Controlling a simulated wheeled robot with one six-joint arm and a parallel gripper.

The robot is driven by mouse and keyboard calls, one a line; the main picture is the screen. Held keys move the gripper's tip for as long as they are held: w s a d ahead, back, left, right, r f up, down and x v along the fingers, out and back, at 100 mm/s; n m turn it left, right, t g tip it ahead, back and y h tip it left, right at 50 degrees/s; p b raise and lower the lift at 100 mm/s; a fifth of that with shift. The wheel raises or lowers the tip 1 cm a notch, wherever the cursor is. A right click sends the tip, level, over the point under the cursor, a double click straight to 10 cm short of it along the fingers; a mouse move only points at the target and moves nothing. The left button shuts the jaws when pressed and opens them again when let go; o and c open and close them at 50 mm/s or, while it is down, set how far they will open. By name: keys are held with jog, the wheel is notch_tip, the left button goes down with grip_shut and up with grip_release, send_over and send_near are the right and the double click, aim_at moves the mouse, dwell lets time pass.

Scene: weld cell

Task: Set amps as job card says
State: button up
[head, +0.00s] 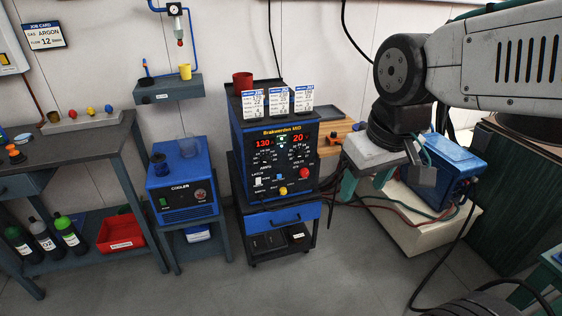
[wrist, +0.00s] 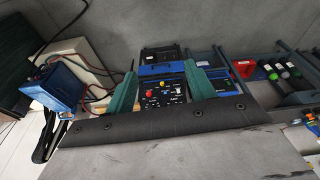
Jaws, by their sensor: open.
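The blue and black welder (head: 238,165) stands in the middle of the head view, with red readouts of 130 on the left and 20 on the right. Its front has a red knob (head: 304,173) at right and a yellow knob (head: 283,190) lower down. Three white cards (head: 278,101) stand on top, too small to read. A wall job card (head: 43,35) reads argon and 12. My gripper (head: 365,185) is open and empty, right of the welder. In the wrist view the panel (wrist: 176,98) appears upside down between the teal fingers, apart from them.
A red cup (head: 242,80) stands on the welder. A blue cooler (head: 183,190) is at its left, and a dark bench (head: 75,140) with bottles below is further left. A blue box (head: 452,170) with cables lies right, beneath my arm. Grey floor is clear in front.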

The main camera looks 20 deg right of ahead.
aim_at(267, 162)
jog(key=w+a+f+n+t, duration=0.1)
jog(key=w+f+n+t, duration=0.2)
jog(key=w, duration=1)
jog(key=w+f+n+t, duration=0.15)
jog(key=w+f, duration=0.25)
jog(key=w, duration=0.8)
jog(key=w+a+f+n+t, duration=0.1)
jog(key=w+f+t, duration=0.3)
jog(key=w, duration=0.9)
jog(key=w+f+n+t, duration=0.3)
jog(key=w+f, duration=0.2)
jog(key=f, duration=0.6)
jog(key=w+f+n+t, duration=0.3)
jog(key=w+f+t, duration=0.15)
jog(key=f, duration=0.65)
jog(key=shift+m+g, duration=0.25)
jog(key=shift+g, duration=0.05)
jog(key=w, duration=0.5)
jog(key=w+a, duration=0.1)
jog(key=w, duration=0.1)
jog(key=shift+w+r, duration=0.2)
jog(key=shift+w, duration=0.2)
jog(key=c, duration=1)
